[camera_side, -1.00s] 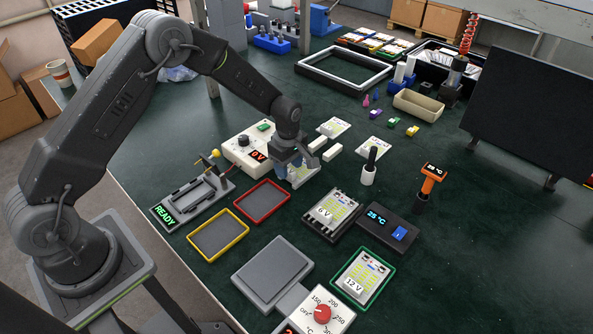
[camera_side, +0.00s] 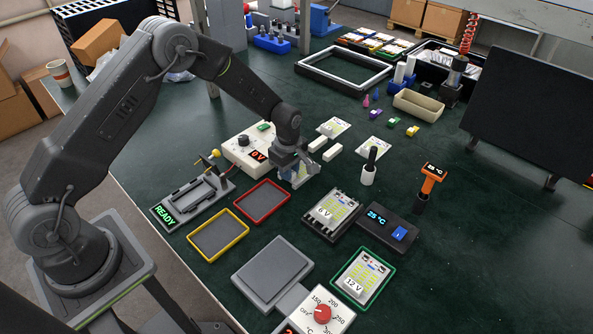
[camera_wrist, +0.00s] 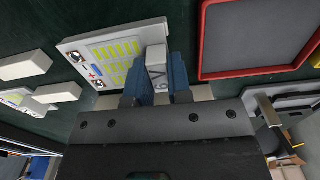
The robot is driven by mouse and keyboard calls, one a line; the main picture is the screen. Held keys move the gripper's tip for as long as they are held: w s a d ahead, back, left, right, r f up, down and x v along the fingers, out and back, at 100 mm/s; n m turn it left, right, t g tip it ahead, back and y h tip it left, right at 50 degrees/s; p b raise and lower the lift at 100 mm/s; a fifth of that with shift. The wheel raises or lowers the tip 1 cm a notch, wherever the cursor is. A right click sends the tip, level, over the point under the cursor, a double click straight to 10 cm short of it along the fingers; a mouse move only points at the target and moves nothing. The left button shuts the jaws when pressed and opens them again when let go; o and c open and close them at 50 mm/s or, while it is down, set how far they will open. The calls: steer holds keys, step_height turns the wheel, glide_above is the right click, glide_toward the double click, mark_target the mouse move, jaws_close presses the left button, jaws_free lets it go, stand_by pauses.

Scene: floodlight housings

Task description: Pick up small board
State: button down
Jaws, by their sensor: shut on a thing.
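My gripper (camera_side: 290,170) is in the middle of the bench, pointing down, behind and right of the red-framed tray. In the wrist view its two blue fingers (camera_wrist: 156,85) are shut on the white block of a small board (camera_wrist: 112,52). The block carries a "V" label; its number is hard to read. The board is white with yellow-green strips and extends left of the fingers. In the side view this board (camera_side: 302,172) is partly hidden by the gripper and looks tilted.
The red tray (camera_side: 262,204) and yellow tray (camera_side: 218,235) are empty. A 6 V board (camera_side: 331,208) sits in a black holder and a 12 V board (camera_side: 363,275) in a green tray. A 0 V meter box (camera_side: 243,150) stands close left.

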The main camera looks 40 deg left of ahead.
steer(key=shift+r, duration=0.1)
steer(key=shift+r, duration=0.55)
step_height(320, 180, up, 3)
steer(key=shift+w+f, duration=0.1)
steer(key=s+a+r, duration=0.5)
steer(key=a+r, duration=0.2)
steer(key=a, duration=0.3)
steer(key=shift+s+a, duration=0.2)
steer(key=shift+s, duration=0.1)
